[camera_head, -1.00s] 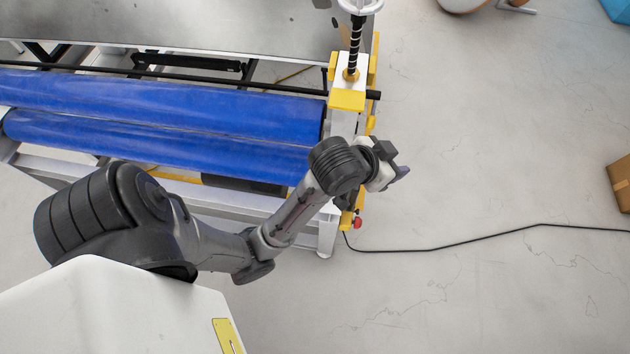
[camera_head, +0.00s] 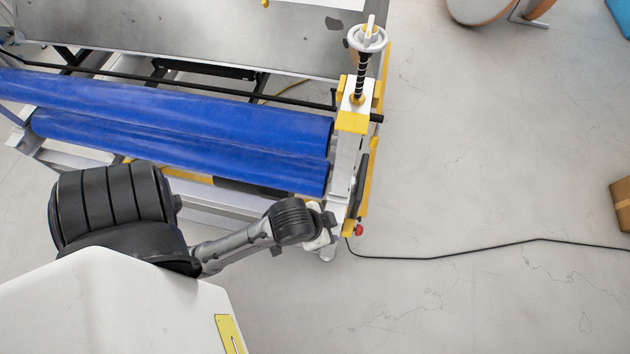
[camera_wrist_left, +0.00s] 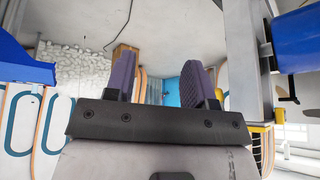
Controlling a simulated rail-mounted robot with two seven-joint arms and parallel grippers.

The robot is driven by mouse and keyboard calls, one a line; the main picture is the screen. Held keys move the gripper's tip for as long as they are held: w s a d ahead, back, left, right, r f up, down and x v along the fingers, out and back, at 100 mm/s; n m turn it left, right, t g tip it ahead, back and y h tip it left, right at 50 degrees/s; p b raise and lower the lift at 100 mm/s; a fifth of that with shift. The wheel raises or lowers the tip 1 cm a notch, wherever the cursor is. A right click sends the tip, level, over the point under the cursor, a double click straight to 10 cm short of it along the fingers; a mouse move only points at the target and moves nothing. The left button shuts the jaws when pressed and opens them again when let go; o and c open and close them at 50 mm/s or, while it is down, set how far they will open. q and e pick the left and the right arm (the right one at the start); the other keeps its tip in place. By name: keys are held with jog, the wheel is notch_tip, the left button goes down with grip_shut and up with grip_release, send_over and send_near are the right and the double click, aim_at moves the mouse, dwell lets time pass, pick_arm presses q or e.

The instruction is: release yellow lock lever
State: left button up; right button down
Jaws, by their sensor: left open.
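The roller machine's right end frame (camera_head: 344,160) carries several yellow parts. These include a yellow block (camera_head: 352,122) below a threaded screw with a white handwheel (camera_head: 367,38), and a long yellow side piece (camera_head: 369,180). I cannot tell which yellow part is the lock lever. My left gripper (camera_head: 328,226) is beside the lower front of this end frame, small and partly hidden by its wrist. In the left wrist view its two purple fingers (camera_wrist_left: 161,82) are apart with nothing between them. My right gripper is not in view.
Two blue rolls (camera_head: 180,135) lie along the machine, with a grey metal table (camera_head: 200,25) behind. A red button (camera_head: 359,230) sits low on the end frame. A black cable (camera_head: 450,248) crosses the floor. The floor to the right is mostly clear; a cardboard box (camera_head: 622,203) stands at the edge.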

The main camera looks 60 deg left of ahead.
pick_arm(q)
jog(key=shift+s+f+g+p, duration=0.2)
jog(key=shift+s, duration=0.5)
jog(key=shift+s+f+g+p, duration=0.15)
jog(key=shift+s+g+p, duration=0.05)
jog(key=shift+s, duration=0.5)
jog(key=shift+c, duration=0.5)
